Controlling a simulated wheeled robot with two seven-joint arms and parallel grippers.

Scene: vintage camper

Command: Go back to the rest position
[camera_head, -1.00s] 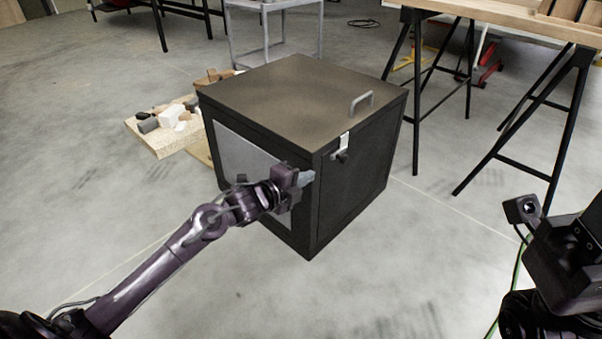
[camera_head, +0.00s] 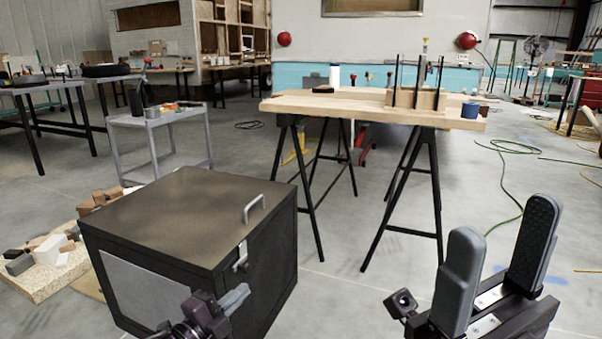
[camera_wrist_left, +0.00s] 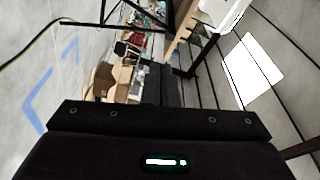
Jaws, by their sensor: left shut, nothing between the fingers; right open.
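My left gripper (camera_head: 235,297) is at the bottom of the head view, in front of the black metal cabinet (camera_head: 180,215). Its fingers are together and hold nothing. Whether it touches the cabinet I cannot tell. In the left wrist view its dark fingers (camera_wrist_left: 168,86) point away from the wrist, close together. My right gripper (camera_head: 502,220) is at the lower right of the head view, fingers upright and wide apart, with nothing between them. The cabinet is shut, with a grey handle (camera_head: 254,207) on top and a latch (camera_head: 241,256) on its edge.
A wooden trestle table (camera_head: 360,106) stands behind the cabinet, to its right. A grey cart (camera_head: 160,122) stands behind it. A board with wood blocks (camera_head: 48,250) lies at left. Open concrete floor lies right of the cabinet; a green hose (camera_head: 515,190) lies there.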

